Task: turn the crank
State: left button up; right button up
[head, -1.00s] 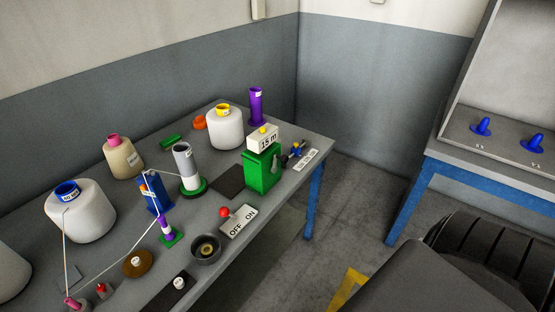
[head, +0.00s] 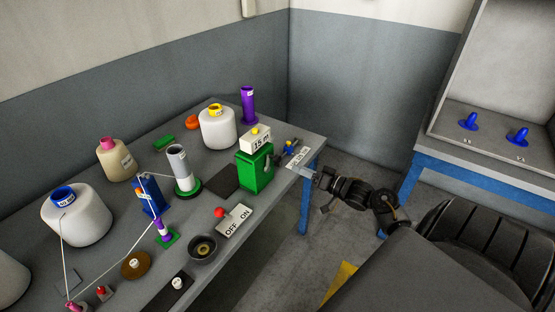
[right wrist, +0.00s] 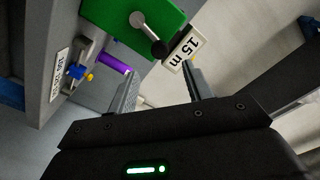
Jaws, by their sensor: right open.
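My right gripper (head: 302,170) is at the table's right edge, to the right of the box. In the right wrist view its two fingers (right wrist: 158,82) are apart, with nothing between them. The crank lies beyond the fingertips, untouched. My left gripper is out of view.
A blue and yellow part (head: 290,148) and a white label plate (head: 299,157) lie near the right gripper. A red-knobbed ON/OFF switch (head: 233,219) and cones and bobbins occupy the table leftward. A second table (head: 490,172) stands at the right, with open floor between.

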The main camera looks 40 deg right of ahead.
aim_at(279, 160)
jog(key=p+x, duration=0.2)
jog(key=x, duration=0.6)
jog(key=shift+w+a, duration=0.1)
jog(key=shift+w, duration=0.25)
jog(key=shift+x, duration=0.85)
grip_shut()
